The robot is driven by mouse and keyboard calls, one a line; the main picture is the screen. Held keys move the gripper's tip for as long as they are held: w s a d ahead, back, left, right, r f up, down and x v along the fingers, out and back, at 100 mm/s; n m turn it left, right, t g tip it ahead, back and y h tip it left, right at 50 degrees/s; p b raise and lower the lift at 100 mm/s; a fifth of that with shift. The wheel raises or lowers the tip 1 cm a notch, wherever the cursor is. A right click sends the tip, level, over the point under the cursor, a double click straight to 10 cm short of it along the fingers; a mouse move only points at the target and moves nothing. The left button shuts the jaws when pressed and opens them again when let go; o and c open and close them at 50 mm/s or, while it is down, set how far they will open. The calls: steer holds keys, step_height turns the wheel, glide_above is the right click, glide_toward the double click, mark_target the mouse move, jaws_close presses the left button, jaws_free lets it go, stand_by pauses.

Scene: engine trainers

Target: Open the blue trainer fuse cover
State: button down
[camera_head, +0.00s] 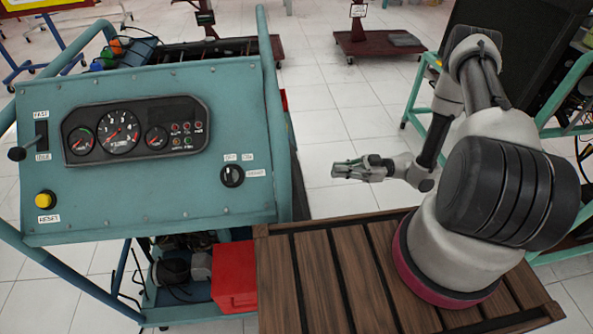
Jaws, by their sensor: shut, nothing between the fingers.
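The blue trainer (200,205) fills the left side, with its sloped blue-green panel facing me. Its panel bears a black gauge cluster (136,130), a rotary key switch (232,175), a yellow reset button (45,200) and a throttle lever (18,153). I cannot make out a fuse cover on the parts in view. My gripper (342,170) is shut and empty. It hangs over the tiled floor to the right of the panel, apart from the trainer, with its fingers pointing left.
A red box (234,276) sits low in the trainer's frame. My arm stands on a slatted wooden deck (335,265) at the lower right. Another green-framed trainer (410,112) with a dark panel is behind my arm. Open floor (335,110) lies behind my gripper.

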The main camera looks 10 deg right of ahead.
mark_target(295, 178)
steer(key=a, duration=0.4)
steer(key=a+r, duration=0.1)
steer(key=a, duration=0.9)
steer(key=shift+s+r, duration=0.25)
steer(key=shift+r, duration=0.15)
steer(key=shift+w+a, duration=0.1)
